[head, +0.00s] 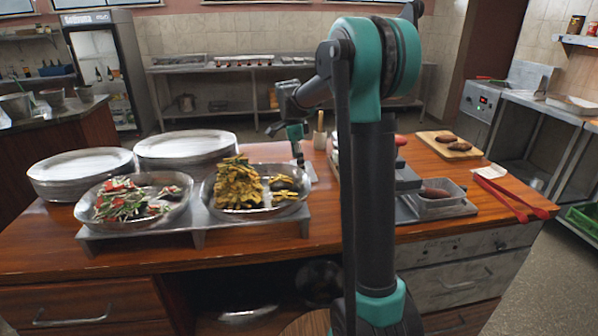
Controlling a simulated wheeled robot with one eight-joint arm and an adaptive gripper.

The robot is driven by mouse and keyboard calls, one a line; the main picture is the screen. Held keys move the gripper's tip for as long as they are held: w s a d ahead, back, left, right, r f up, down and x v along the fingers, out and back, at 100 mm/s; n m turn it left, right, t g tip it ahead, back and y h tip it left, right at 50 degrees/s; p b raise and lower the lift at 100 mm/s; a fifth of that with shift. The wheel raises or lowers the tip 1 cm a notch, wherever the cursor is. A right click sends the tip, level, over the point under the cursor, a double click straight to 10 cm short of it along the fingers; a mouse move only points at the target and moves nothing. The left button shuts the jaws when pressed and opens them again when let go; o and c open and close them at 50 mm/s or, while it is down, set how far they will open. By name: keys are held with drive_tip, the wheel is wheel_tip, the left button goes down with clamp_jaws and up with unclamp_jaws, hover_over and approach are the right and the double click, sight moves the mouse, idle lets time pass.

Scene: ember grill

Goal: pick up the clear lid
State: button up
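I cannot make out a clear lid for certain in the head view. A small clear-sided container (440,207) sits at the right of the counter with a dark brown piece of food in it; whether a lid is on it is too small to tell. My gripper (299,157) points down over the middle of the counter, behind the metal pan of yellow-green food (283,200) and left of my upright arm. The gripper is small and partly lost against the background, so its fingers and anything between them are not clear. My arm hides part of the counter's middle.
A metal pan of green and red food (108,222) stands on a raised rack at left. Stacked plates (70,185) are behind. At right are a cutting board (424,146) with brown food and red tongs (514,197). Bare wood shows at the front right.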

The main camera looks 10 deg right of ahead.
drive_tip(key=c, duration=0.6)
wheel_tip(320, 180, up, 19)
drive_tip(key=s+d+f+m, duration=0.1)
drive_tip(key=s+d+m, duration=0.4)
drive_tip(key=d, duration=0.6)
drive_tip(key=s+d+f+m, duration=0.1)
drive_tip(key=s+d+m, duration=0.3)
drive_tip(key=d, duration=0.8)
drive_tip(key=s+d+f+m+g+y, duration=0.1)
drive_tip(key=s+d+f+m, duration=0.3)
drive_tip(key=s+d+m, duration=0.8)
drive_tip(key=shift+s+d+f+n, duration=0.3)
drive_tip(key=shift+s+f+n, duration=0.3)
drive_tip(key=shift+f, duration=0.55)
drive_tip(key=shift+s+d+f+n, duration=0.25)
drive_tip(key=shift+s+f+n, duration=0.15)
drive_tip(key=shift+s+f, duration=0.6)
drive_tip(key=shift+s+d+f+n, duration=0.3)
drive_tip(key=shift+s+f+n, duration=0.25)
drive_tip(key=shift+f, duration=0.75)
